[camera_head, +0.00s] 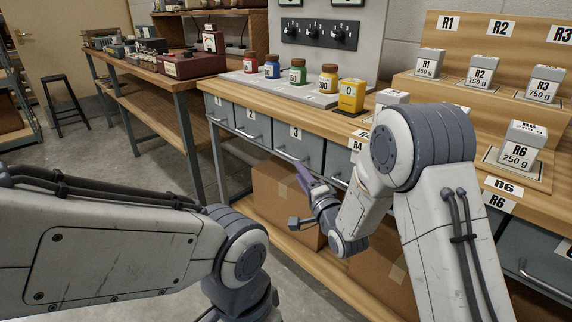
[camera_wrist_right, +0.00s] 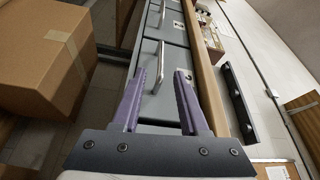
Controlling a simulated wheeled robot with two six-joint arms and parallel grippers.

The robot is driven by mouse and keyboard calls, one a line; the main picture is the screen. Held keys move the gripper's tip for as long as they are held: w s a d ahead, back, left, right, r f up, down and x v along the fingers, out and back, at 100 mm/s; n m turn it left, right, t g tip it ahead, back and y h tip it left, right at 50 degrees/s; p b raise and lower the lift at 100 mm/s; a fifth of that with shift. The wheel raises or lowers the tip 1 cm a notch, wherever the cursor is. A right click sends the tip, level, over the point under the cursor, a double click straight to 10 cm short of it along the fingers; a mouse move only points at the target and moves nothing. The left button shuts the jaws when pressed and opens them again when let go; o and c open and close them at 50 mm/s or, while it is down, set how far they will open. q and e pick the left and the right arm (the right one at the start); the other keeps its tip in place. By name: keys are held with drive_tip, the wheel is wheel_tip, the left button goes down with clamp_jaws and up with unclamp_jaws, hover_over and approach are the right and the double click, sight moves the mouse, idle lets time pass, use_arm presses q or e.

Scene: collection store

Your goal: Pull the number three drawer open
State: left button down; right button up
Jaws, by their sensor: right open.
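The number three drawer (camera_head: 298,148) is a grey front under the wooden bench, marked with a white "3" label. It looks flush with its neighbours. Its metal bar handle (camera_head: 286,155) runs across the front. My right gripper (camera_head: 302,195) is open and empty, in front of and a little below this drawer. In the right wrist view, its purple fingers (camera_wrist_right: 161,75) stand either side of a bar handle (camera_wrist_right: 157,68), apparently the number three drawer's. I cannot tell whether they touch it. My left arm crosses the lower left of the head view; its gripper is out of sight.
Drawers 1 (camera_head: 220,112) and 2 (camera_head: 253,126) sit to the left, shut. A cardboard box (camera_head: 277,193) stands under the bench, close by the right gripper. Coloured jars and a yellow block (camera_head: 352,95) stand on the bench top.

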sight(286, 155)
drive_tip(key=b+x, duration=0.1)
drive_tip(key=x, duration=0.9)
clamp_jaws()
drive_tip(key=shift+s, duration=0.1)
idle(1.1)
